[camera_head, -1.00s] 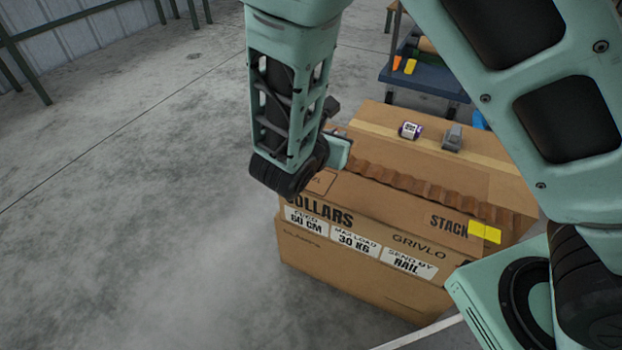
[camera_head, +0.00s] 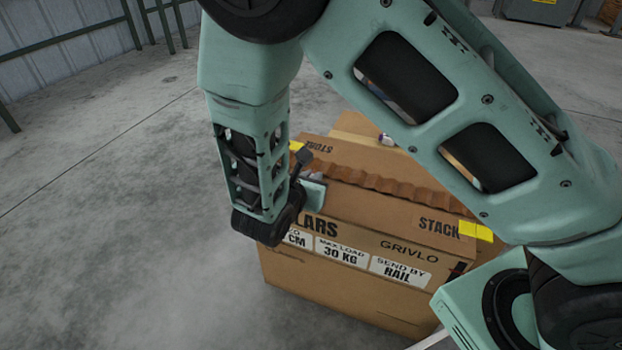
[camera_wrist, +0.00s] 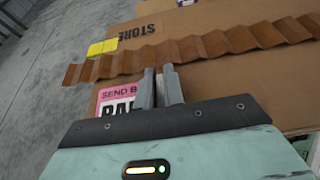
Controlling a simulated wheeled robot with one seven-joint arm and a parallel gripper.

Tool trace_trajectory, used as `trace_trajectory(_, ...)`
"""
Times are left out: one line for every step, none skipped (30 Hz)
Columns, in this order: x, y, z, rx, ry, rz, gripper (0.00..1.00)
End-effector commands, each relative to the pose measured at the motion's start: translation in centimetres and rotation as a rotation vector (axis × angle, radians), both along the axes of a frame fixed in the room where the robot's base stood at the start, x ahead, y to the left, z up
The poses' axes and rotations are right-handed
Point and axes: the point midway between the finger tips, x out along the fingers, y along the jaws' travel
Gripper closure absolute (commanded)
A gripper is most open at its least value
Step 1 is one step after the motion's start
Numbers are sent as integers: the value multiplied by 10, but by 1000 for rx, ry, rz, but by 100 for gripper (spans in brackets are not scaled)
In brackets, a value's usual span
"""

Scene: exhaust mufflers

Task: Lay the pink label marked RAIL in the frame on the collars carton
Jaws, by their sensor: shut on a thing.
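The pink label (camera_wrist: 117,96), reading SEND B and part of RAIL, shows in the wrist view just left of my fingers. My gripper (camera_wrist: 160,82) is shut on it, with its lower part hidden behind the gripper body. The collars carton (camera_head: 330,280) stands below, with LARS readable on its side beside my wrist. My gripper is over the carton's near left part; in the head view my arm hides the fingers and the pink label. The frame for the label cannot be made out now. I cannot tell whether the label touches the carton.
A brown corrugated strip (camera_head: 390,182) runs across the carton top; it also crosses the wrist view (camera_wrist: 200,48). Yellow tape (camera_head: 476,231) marks the right side, and another yellow piece (camera_wrist: 103,47) lies near STORE. White labels (camera_head: 342,251) line the carton's side. Bare floor lies left.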

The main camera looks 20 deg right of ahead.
Motion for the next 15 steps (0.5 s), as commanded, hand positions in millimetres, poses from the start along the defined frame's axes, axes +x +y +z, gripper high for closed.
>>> trace_trajectory(0, 0, -2, -1, 1, 0, 100)
trace_trajectory(0, 0, -3, -1, 1, 0, 100)
trace_trajectory(0, 0, -4, -1, 1, 0, 100)
trace_trajectory(0, 0, -3, -1, 1, 0, 82)
trace_trajectory(0, 0, -3, -1, 1, 0, 74)
trace_trajectory(0, 0, -3, -1, 1, 0, 69)
trace_trajectory(0, 0, -3, -1, 1, 0, 69)
trace_trajectory(0, 0, -3, -1, 1, 0, 69)
trace_trajectory(0, 0, -3, -1, 1, 0, 69)
trace_trajectory(0, 0, -3, -1, 1, 0, 69)
trace_trajectory(0, 0, -3, -1, 1, 0, 69)
trace_trajectory(0, 0, -3, -1, 1, 0, 69)
trace_trajectory(0, 0, -2, 0, 0, 0, 69)
trace_trajectory(0, 0, -2, 0, 0, 0, 69)
trace_trajectory(0, 0, 0, 0, 0, 0, 69)
